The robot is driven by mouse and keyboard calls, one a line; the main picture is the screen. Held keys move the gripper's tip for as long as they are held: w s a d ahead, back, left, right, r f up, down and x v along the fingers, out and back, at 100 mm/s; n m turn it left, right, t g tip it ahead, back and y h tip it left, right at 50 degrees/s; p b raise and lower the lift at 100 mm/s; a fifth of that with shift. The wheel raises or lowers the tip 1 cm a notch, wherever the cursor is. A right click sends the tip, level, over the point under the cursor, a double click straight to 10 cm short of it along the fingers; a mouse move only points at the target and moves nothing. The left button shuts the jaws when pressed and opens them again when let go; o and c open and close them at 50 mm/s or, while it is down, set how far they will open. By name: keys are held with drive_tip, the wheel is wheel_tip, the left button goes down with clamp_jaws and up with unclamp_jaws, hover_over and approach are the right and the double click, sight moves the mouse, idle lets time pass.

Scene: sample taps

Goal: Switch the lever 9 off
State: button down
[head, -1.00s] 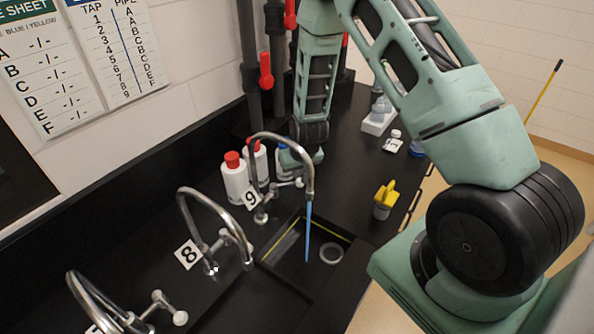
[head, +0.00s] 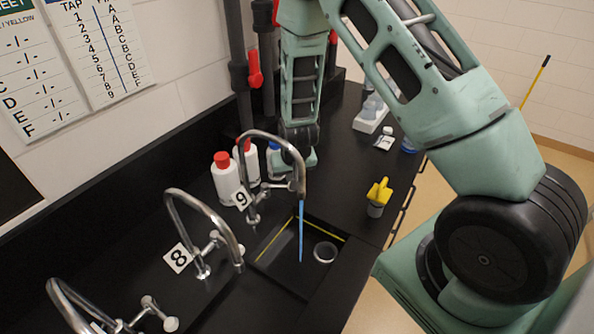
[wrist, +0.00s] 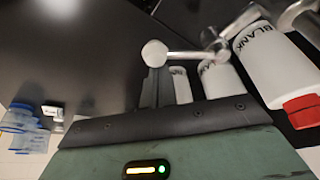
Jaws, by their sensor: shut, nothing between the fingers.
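The tap 9 (head: 246,150) is a curved metal spout beside a white card marked 9 (head: 241,198). A blue stream (head: 301,232) runs from its spout down into the sink. Its lever (head: 278,187) sticks out to the right at the tap's base; in the wrist view it is a metal rod ending in a round pale knob (wrist: 154,53). My gripper (wrist: 156,88) is shut and empty, its fingertips right by the knob; I cannot tell whether they touch. In the head view my gripper (head: 299,172) is behind the spout, its fingertips partly hidden.
White bottles with red caps (head: 226,176) stand just behind tap 9. Tap 8 (head: 205,208) is to the left. A yellow-topped object (head: 378,197) stands on the counter to the right.

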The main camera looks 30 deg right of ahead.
drive_tip(key=shift+s+a+b, duration=0.4)
drive_tip(key=shift+s+b, duration=0.15)
drive_tip(key=shift+s, duration=0.25)
wheel_tip(320, 180, up, 10)
drive_tip(key=b, duration=0.2)
idle(0.8)
drive_tip(key=shift+d, duration=0.15)
idle(0.5)
